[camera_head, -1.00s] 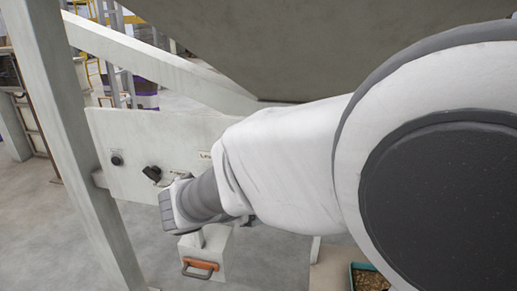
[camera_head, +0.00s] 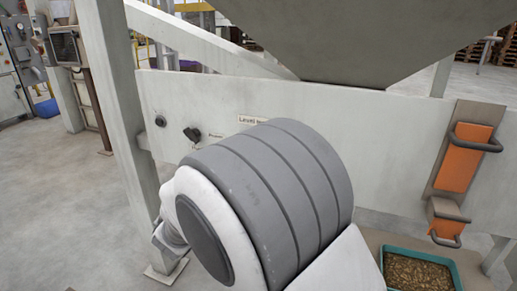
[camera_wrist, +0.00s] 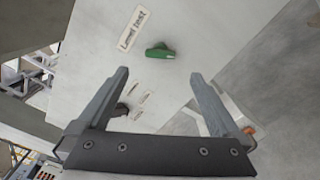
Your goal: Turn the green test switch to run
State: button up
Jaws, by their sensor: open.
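The green test switch (camera_wrist: 160,51) shows in the wrist view as a small green knob on the pale panel (camera_wrist: 190,30). A "Level test" label (camera_wrist: 131,27) is beside it, and the label also shows in the head view (camera_head: 252,119). In the head view my arm hides the green switch. My gripper (camera_wrist: 158,75) is open and empty. In the wrist view the switch appears just beyond the fingertips, between the lines of the two fingers, with no contact visible. The gripper's fingers are hidden in the head view.
A black knob (camera_head: 192,134) and a round black button (camera_head: 160,121) are on the same panel. A pale post (camera_head: 118,110) stands at its left. A hopper (camera_head: 370,40) hangs above. An orange-fronted handle unit (camera_head: 456,168) and a teal pellet tray (camera_head: 468,280) are at right.

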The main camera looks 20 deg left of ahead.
jog(key=w, duration=0.4)
jog(key=w+b, duration=0.1)
jog(key=w, duration=0.3)
jog(key=w+d, duration=0.1)
jog(key=w, duration=0.3)
jog(key=shift+w+b, duration=0.3)
jog(key=c, duration=1.3)
